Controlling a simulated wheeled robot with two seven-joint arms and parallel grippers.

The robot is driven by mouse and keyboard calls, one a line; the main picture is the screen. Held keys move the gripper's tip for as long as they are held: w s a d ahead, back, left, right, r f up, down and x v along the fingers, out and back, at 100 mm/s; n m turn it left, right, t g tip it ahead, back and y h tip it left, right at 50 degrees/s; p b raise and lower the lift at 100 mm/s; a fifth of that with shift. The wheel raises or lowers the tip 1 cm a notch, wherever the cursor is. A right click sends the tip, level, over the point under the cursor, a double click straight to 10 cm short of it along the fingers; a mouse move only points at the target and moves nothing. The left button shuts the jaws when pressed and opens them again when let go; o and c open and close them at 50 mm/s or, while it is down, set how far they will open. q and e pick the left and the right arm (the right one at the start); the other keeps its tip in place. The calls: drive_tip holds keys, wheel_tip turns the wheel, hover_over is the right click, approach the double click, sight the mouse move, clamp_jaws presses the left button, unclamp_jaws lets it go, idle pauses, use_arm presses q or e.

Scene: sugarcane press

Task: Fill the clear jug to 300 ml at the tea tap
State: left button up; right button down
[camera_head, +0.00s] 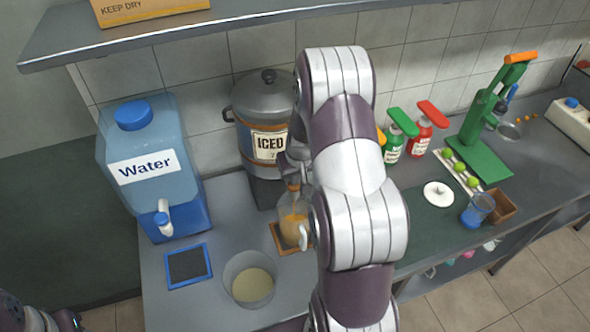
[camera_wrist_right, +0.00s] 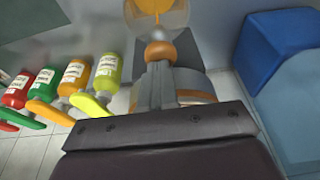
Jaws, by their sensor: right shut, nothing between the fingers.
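The clear jug (camera_head: 292,226) stands under the tea tap (camera_head: 293,185), with orange-brown tea inside. Its level against any marks is too small to read. The tea urn (camera_head: 267,143), a grey lidded drum labelled "ICED", stands behind it. My right gripper (camera_head: 296,158) is at the tap, partly hidden by my arm. In the right wrist view my fingers (camera_wrist_right: 156,72) are shut and empty, close to the orange tap part (camera_wrist_right: 160,50); contact is unclear. The jug with tea (camera_wrist_right: 170,14) shows beyond it. Part of my left arm shows at bottom left; its jaws are unclear.
A blue water dispenser (camera_head: 147,165) stands left of the urn. A blue-framed dark pad (camera_head: 188,265) and a clear pot with pale contents (camera_head: 251,282) are in front. A brown mat (camera_head: 279,237) lies under the jug. Syrup bottles (camera_head: 421,136) and a green press (camera_head: 480,150) stand right.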

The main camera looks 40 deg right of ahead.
drive_tip(key=shift+s+a+f, duration=0.2)
drive_tip(key=shift+s+f, duration=0.15)
drive_tip(key=shift+f, duration=0.05)
drive_tip(key=r+p, duration=0.3)
drive_tip(key=w+r+p, duration=0.1)
drive_tip(key=r, duration=0.1)
drive_tip(key=shift+d+r+p, duration=0.1)
drive_tip(key=shift+d+p, duration=0.15)
drive_tip(key=shift+p, duration=0.05)
drive_tip(key=shift+s+r+b, duration=0.3)
drive_tip(key=shift+r+b, duration=0.1)
drive_tip(key=shift+b, duration=0.65)
drive_tip(key=b+v, duration=0.1)
drive_tip(key=v, duration=0.7)
drive_tip(key=shift+r+b, duration=0.35)
drive_tip(key=shift+r, duration=0.05)
drive_tip(key=shift+s, duration=0.1)
